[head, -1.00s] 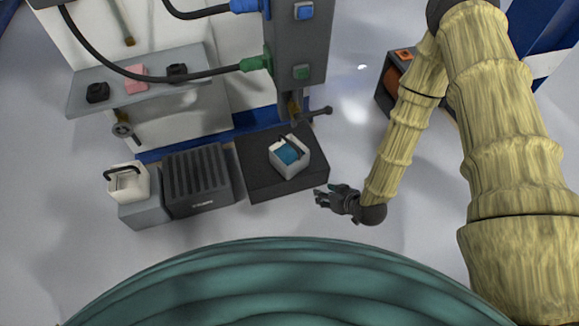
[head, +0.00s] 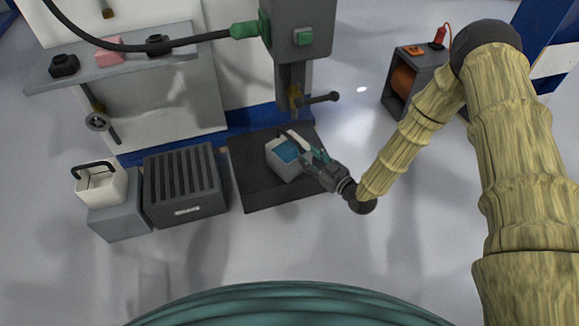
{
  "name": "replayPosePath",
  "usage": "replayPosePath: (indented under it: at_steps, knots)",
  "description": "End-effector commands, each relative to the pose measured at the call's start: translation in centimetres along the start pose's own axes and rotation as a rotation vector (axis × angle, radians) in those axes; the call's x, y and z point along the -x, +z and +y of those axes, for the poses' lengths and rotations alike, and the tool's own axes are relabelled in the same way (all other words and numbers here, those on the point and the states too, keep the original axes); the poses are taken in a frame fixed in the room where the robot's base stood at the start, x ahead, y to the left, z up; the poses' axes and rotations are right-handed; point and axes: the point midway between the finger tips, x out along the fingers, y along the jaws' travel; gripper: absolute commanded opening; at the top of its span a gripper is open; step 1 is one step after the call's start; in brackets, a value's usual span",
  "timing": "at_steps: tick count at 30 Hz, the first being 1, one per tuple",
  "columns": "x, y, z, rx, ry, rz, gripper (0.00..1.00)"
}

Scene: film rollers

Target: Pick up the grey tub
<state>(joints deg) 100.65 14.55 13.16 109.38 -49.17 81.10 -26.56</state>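The grey tub (head: 282,172) is a small light-grey box with blue contents and a handle, on a dark square mat (head: 250,192) below the machine column. My gripper (head: 311,160) is at the tub's right side, reaching in from the right. Its fingers overlap the tub's right edge in the picture. I cannot tell whether they touch or grip it. The gripper hides the tub's right side.
A cream tub (head: 101,188) with a dark handle sits on a grey block (head: 119,222) at left, beside a dark ribbed box (head: 186,186). A dark lever (head: 320,98) sticks out above the mat. An open-fronted box (head: 408,78) stands at upper right. The floor in front is clear.

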Motion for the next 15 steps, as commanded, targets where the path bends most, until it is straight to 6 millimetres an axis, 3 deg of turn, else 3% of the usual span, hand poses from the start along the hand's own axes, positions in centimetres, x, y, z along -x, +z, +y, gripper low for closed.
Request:
replayPosePath:
  at_steps: [8,15]
  knots:
    - [-1.3,0.2,0.3,0.025,-0.001,0.045,0.39]
    - [-4.2,0.2,0.3,0.025,-0.001,0.044,0.39]
